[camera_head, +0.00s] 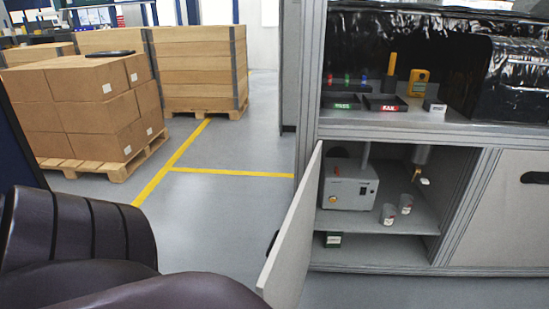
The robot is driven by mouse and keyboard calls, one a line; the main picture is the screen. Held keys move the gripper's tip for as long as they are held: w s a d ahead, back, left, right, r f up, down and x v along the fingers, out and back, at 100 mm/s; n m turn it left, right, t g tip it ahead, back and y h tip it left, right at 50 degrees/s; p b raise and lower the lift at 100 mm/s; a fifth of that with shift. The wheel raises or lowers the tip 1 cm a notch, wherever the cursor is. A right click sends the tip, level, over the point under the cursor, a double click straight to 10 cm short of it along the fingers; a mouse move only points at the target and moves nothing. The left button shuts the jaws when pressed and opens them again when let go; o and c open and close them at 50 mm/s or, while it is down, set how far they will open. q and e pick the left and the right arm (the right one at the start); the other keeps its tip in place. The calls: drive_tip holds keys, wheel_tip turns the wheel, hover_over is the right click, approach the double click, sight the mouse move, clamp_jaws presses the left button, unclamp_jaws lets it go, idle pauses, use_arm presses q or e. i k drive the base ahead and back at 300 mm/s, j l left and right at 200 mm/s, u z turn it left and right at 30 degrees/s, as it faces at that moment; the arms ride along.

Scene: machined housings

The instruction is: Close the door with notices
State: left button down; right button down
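A light grey cabinet door (297,232) stands open, swung out toward me from the left side of the cabinet opening. A dark handle (272,243) shows at its left edge. I see the door at a steep angle; no notices can be made out on it, and its outer face is mostly hidden. Neither gripper is in view. Dark links of my own arm fill the lower left corner, left of the door and apart from it in the picture.
A closed door (510,215) is at right. Pallets of cartons (90,110) stand at left. The floor (222,225) left of the open door is clear.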

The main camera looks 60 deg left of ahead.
sight(280, 283)
drive_tip(key=k+j+u, duration=0.2)
drive_tip(key=j, duration=0.15)
drive_tip(key=k+j+u, duration=0.2)
drive_tip(key=j, duration=0.2)
drive_tip(key=j+u, duration=0.4)
drive_tip(key=j, duration=0.35)
drive_tip(key=k+z, duration=0.2)
drive_tip(key=k, duration=0.15)
